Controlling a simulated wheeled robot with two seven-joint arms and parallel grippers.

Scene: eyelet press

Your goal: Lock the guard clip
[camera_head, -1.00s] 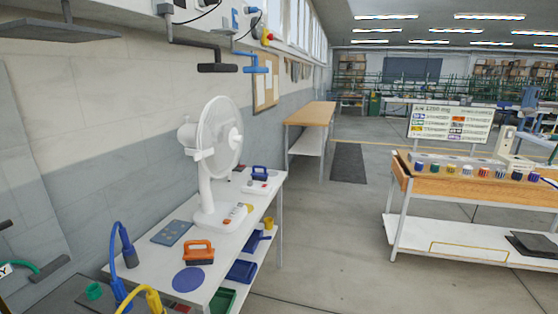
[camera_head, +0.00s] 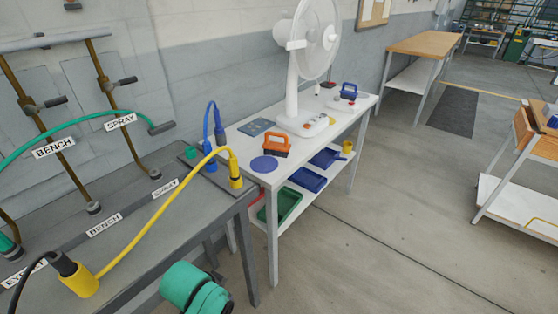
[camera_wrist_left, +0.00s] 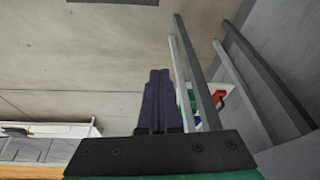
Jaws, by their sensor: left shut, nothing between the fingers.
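The white fan (camera_head: 318,40) stands upright on the white table, its round guard cut off by the top edge of the head view. A small white piece (camera_head: 296,44) sticks out at the left rim of the guard. It may be the guard clip, but I cannot tell whether it is locked. My left gripper (camera_wrist_left: 155,75) is shut and empty in the wrist view, pointing over bare floor, away from the fan. Only a green part of my arm shows at the bottom of the head view. My right gripper is not in view.
A grey bench (camera_head: 150,225) with yellow, green and blue hoses stands at the left.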

